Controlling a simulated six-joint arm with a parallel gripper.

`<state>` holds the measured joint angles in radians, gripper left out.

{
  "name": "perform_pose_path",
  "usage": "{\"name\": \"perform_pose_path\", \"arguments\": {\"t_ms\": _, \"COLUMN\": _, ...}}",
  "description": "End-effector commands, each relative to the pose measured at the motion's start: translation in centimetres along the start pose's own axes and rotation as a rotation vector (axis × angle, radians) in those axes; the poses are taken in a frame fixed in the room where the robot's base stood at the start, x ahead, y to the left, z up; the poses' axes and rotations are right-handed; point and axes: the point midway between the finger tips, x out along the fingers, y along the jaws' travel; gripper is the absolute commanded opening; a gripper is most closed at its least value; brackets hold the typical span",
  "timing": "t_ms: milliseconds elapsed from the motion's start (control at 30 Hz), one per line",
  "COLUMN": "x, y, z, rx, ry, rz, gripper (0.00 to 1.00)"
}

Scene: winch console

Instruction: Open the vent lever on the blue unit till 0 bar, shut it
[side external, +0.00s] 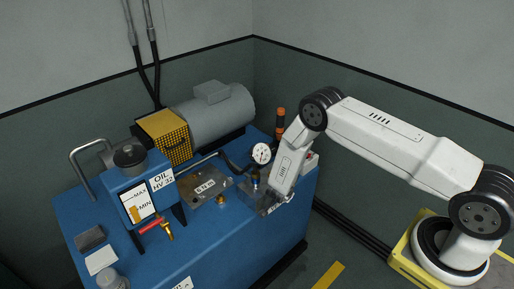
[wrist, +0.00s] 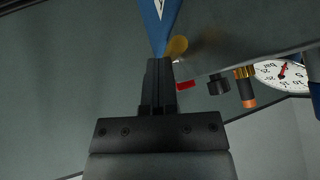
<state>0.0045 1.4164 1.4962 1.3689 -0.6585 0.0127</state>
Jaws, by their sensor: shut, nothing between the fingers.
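The blue unit (side external: 215,262) fills the lower left of the side view, and a blue edge of it shows in the wrist view (wrist: 157,22). A white round gauge (side external: 262,153) stands on its top; in the wrist view the gauge (wrist: 281,75) is upside down at the right, and I cannot read its needle surely. My gripper (wrist: 159,62) is shut and empty, its tips close to a yellow knob (wrist: 177,46) and a small red piece (wrist: 187,85), possibly the vent lever's grip. Contact is not clear. In the side view my wrist partly hides that corner.
An oil tank (side external: 134,182) with a red-handled tap (side external: 153,225) stands on the left. A grey motor (side external: 215,115) and yellow guard (side external: 165,135) are behind. An orange-and-black part (wrist: 246,88) is right of my fingers.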

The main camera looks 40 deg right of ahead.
Motion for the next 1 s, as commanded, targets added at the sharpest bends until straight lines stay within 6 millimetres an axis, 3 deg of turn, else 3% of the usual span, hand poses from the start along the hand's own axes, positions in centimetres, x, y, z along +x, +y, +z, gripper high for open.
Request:
{"name": "perform_pose_path", "arguments": {"t_ms": 667, "x": 0.14, "y": -0.03, "z": 0.33, "rx": 0.000, "ry": -0.003, "rz": -0.002, "gripper": 0.00}}
{"name": "perform_pose_path", "arguments": {"t_ms": 1000, "x": 0.41, "y": 0.08, "z": -0.53, "rx": 0.000, "ry": -0.002, "rz": -0.001, "gripper": 0.00}}
